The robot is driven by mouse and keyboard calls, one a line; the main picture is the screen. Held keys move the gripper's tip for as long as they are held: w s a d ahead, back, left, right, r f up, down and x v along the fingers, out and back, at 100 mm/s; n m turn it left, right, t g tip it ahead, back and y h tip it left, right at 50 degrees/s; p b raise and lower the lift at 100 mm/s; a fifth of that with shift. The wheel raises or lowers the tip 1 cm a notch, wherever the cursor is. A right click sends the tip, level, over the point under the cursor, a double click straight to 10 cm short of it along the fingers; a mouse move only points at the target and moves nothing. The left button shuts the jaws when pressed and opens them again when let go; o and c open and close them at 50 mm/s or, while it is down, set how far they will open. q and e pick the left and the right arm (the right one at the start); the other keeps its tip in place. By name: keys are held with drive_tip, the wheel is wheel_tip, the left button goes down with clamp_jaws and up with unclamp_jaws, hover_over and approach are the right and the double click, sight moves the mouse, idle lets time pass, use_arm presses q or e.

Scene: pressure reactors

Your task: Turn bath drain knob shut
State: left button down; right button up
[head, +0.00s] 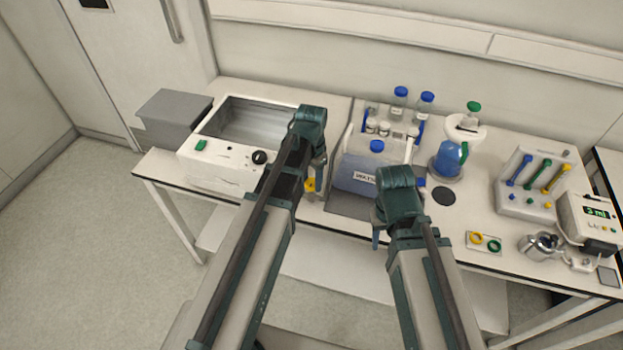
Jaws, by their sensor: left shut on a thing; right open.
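The water bath (222,166) is a white box with an open metal basin, a black dial and a green switch on its front. It stands at the left of the bench, and its right end is partly hidden behind my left arm. A small yellow knob (309,185) shows just right of my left arm, low by the bath's right end. My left gripper (317,186) points down there and is shut on the yellow knob; its fingers are partly hidden. My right gripper (376,240) is open and empty, in front of the bench edge, below the jerrycan.
A jerrycan (364,174) with a blue cap stands right of the bath, before a rack of blue-capped bottles (399,98). A blue flask (448,158), a pipette stand (530,185) and a small metal vessel (541,246) are further right. A grey box (172,112) is at left.

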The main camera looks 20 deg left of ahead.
sight(312, 183)
use_arm(q)
drive_tip(key=shift+c, duration=1.3)
unclamp_jaws()
drive_tip(key=shift+r, duration=0.1)
wheel_tip(312, 183, up, 14)
drive_tip(key=p, duration=1.3)
drive_tip(key=shift+f+p, duration=0.2)
drive_tip(key=shift+p, duration=0.2)
drive_tip(key=s+d+f+n+y+b, duration=0.1)
drive_tip(key=s+d+f+n+b, duration=0.1)
drive_tip(key=s+d, duration=0.8)
drive_tip(key=s+b, duration=0.1)
drive_tip(key=s, duration=0.3)
drive_tip(key=shift+s+d+f, duration=0.2)
drive_tip(key=shift+d+f, duration=0.2)
